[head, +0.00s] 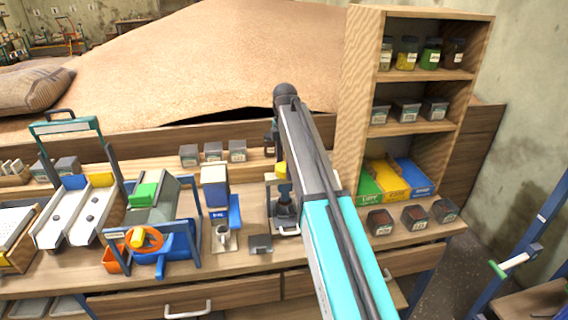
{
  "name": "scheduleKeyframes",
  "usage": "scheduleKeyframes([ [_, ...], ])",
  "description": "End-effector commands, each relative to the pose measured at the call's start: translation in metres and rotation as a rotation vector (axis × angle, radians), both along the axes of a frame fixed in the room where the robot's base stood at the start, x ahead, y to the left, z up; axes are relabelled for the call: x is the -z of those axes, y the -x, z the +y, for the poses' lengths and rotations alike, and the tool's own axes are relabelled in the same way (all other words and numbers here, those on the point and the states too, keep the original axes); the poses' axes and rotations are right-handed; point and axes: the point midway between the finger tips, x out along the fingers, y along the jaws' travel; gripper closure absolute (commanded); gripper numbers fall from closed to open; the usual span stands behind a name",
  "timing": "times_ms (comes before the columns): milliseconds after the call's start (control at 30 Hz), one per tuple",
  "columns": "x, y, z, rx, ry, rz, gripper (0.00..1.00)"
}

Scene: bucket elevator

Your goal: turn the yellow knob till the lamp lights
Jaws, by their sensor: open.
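A small yellow part (281,170) shows at the left edge of my arm, on a wooden-backed device (271,178) on the bench. It may be the yellow knob; my arm covers part of the device, so I cannot be sure. A dark grey body with a white handle (290,232) stands below it. Another yellow piece (137,238) sits on an orange ring at the blue machine to the left. I cannot make out a lamp, lit or unlit. My arm reaches up across the middle, and my gripper cannot be made out behind it.
The wooden bench (150,280) holds a blue-grey dispenser (215,190) with a cup (222,238), a green-topped machine (150,195) and a twin-chute stand (75,210). A shelf (355,110) with jars and boxes stands right. A grain heap (190,60) lies behind.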

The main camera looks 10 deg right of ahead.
Motion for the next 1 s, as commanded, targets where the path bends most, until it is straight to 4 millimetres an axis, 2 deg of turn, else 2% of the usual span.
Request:
scheduleKeyframes([
  [300,0.0014,-0.0001,0.0006,-0.001,0.0,0.0,0.29],
  [567,0.0013,0.0001,0.001,-0.001,0.0,0.0,0.7],
  [1000,0.0009,0.0001,0.0028,0.055,0.0,0.001,0.7],
])
